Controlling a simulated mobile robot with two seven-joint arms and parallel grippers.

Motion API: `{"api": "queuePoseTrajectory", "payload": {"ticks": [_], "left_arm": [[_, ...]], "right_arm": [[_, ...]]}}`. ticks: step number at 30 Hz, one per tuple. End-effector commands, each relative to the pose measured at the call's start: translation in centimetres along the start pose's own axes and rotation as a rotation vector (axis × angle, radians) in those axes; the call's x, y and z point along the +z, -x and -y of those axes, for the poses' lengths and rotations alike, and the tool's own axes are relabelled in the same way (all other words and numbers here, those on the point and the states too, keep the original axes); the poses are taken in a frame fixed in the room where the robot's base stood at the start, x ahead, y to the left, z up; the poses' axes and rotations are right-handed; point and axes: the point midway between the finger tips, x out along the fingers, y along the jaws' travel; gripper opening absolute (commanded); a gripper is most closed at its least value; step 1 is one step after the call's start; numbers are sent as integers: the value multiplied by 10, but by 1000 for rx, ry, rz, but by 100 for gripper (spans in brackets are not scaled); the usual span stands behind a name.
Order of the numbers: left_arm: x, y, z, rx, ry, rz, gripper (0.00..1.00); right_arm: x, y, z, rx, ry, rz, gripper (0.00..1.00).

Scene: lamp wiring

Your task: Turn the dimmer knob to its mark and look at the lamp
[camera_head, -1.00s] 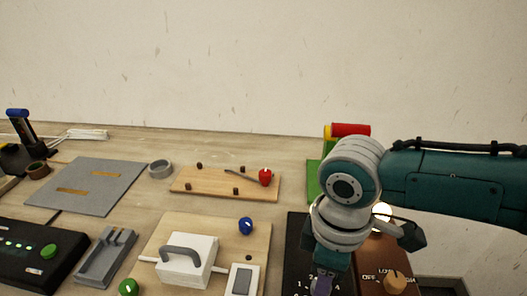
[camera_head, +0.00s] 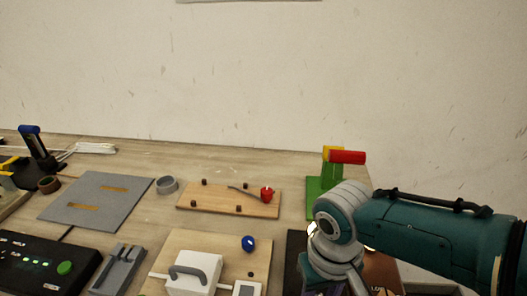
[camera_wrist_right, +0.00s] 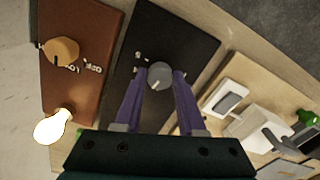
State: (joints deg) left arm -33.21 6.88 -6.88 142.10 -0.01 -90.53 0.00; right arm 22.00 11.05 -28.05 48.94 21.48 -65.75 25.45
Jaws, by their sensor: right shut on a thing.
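My right gripper (camera_wrist_right: 162,74) has its purple fingers closed on both sides of a round grey knob (camera_wrist_right: 159,76) on a black panel (camera_wrist_right: 178,35). The knob's white pointer line points toward the lower left in the right wrist view; the panel's marks are partly hidden and too small to read. A brown box (camera_wrist_right: 85,20) beside it carries an orange-tan knob (camera_wrist_right: 62,50) with OFF and LOW lettering. A glowing bulb (camera_wrist_right: 53,127) shows at this box's end. In the head view my right arm hides the gripper and most of the black panel (camera_head: 296,248). My left gripper is not in view.
A board with a white handled block (camera_head: 195,275) lies left of the black panel. Behind are a wooden peg board (camera_head: 220,203) and a green stand with a red cylinder (camera_head: 347,157). A grey slotted plate (camera_head: 95,200) and a black box (camera_head: 35,265) lie farther left.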

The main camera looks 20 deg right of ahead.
Motion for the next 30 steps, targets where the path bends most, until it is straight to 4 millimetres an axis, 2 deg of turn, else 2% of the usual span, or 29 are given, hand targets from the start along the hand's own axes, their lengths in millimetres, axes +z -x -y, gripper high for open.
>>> {"api": "queuePoseTrajectory", "payload": {"ticks": [12, 30], "left_arm": [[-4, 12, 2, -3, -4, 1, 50], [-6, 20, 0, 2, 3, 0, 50]], "right_arm": [[0, 2, 2, -3, -398, 1, 0], [-1, 1, 1, -2, -965, -1, 0]]}}
